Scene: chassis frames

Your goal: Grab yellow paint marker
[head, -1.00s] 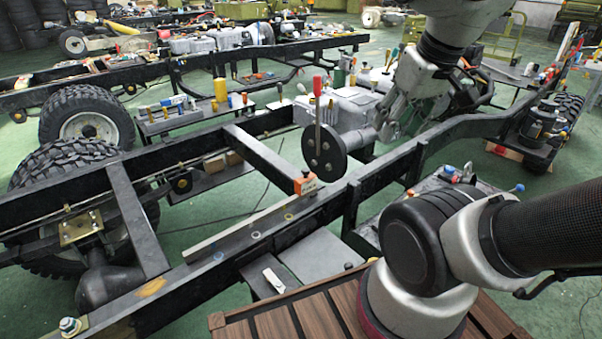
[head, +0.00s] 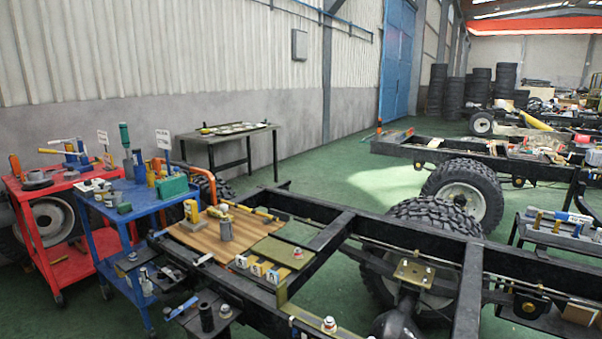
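I cannot single out a yellow paint marker for sure. Several small yellow things lie on a wooden board (head: 203,240) on the near chassis frame: an upright yellow block-like thing (head: 191,211), a yellow stick-like thing (head: 236,206) and another short yellow piece (head: 264,213). They are too small to name with certainty. A grey cylinder (head: 226,229) stands beside them on the board. My gripper and arm are not in this view.
The black chassis frame (head: 345,222) with big tires fills the front right. A blue cart (head: 149,200) and a red cart (head: 66,192) with tools stand at left. A dark table (head: 228,137) stands by the wall. Green floor (head: 345,165) is clear behind the frame.

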